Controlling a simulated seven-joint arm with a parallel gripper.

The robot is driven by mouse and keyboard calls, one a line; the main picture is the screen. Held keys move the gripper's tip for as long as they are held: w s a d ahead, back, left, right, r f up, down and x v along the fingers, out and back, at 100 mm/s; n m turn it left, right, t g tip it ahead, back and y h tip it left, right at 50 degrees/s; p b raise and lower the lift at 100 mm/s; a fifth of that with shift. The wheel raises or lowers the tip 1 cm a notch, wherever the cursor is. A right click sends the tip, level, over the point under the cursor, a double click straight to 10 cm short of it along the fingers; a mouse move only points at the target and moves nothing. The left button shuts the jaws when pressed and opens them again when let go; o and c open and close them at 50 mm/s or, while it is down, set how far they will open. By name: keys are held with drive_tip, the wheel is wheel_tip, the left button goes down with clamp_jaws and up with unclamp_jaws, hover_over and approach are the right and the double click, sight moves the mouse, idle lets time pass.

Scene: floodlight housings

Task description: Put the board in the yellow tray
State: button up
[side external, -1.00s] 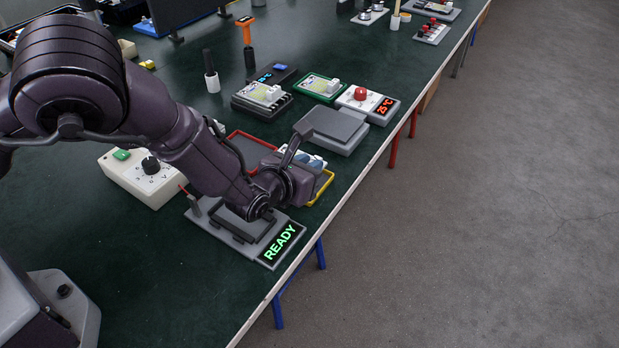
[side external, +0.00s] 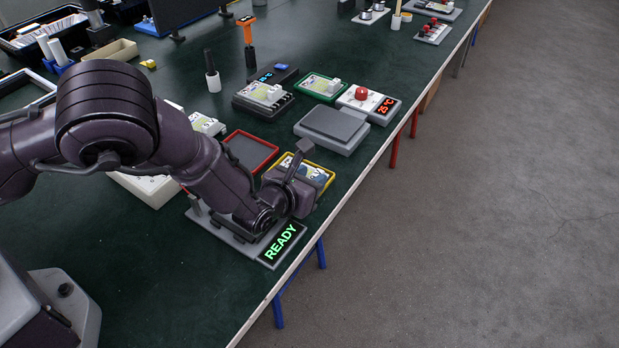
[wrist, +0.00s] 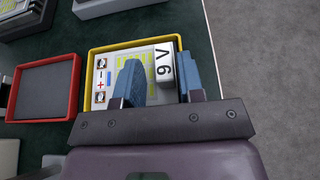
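The yellow tray (side external: 326,187) stands near the table's front edge. It also shows in the wrist view (wrist: 90,78). The board (side external: 312,172), pale with printed symbols, lies inside the tray's rim and looks flat. In the wrist view the board (wrist: 101,100) carries a white block marked 9V (wrist: 164,66). My gripper (wrist: 160,78) is over the tray, its blue fingers on either side of the block. A gap shows between the left finger and the block, and the fingers look open. Part of the board is hidden under the gripper. My wrist hides the tray's near side in the side view.
A red tray (side external: 262,140) with a dark floor is beside the yellow one. A grey platform (side external: 333,128) stands just beyond. A fixture with a green READY display (side external: 282,245) is under my arm near the edge. Green-framed and dark holders with boards stand farther back.

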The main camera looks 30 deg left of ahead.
drive_tip(key=shift+d+r, duration=0.15)
drive_tip(key=shift+d, duration=0.35)
drive_tip(key=shift+s+r, duration=0.15)
drive_tip(key=v, duration=1.1)
drive_tip(key=shift+s+a+r, duration=0.15)
drive_tip(key=shift+s+a, duration=0.15)
drive_tip(key=shift+s, duration=0.05)
drive_tip(key=s+a+r+n+g+y, duration=0.3)
drive_tip(key=a+r+n+g+y, duration=0.45)
drive_tip(key=a+r+n, duration=1.15)
drive_tip(key=s+a+r+n+g, duration=0.3)
drive_tip(key=s+a+r+n, duration=0.15)
drive_tip(key=s+n, duration=0.45)
drive_tip(key=s+d+r+n+t+h, duration=0.2)
drive_tip(key=s+d+r+n+h, duration=0.2)
drive_tip(key=s+n+h, duration=0.3)
drive_tip(key=shift+s+r+n+h, duration=0.35)
drive_tip(key=shift+s+r+n, duration=0.15)
drive_tip(key=shift+s, duration=0.15)
drive_tip(key=shift+d+t, duration=0.1)
drive_tip(key=shift+t, duration=0.15)
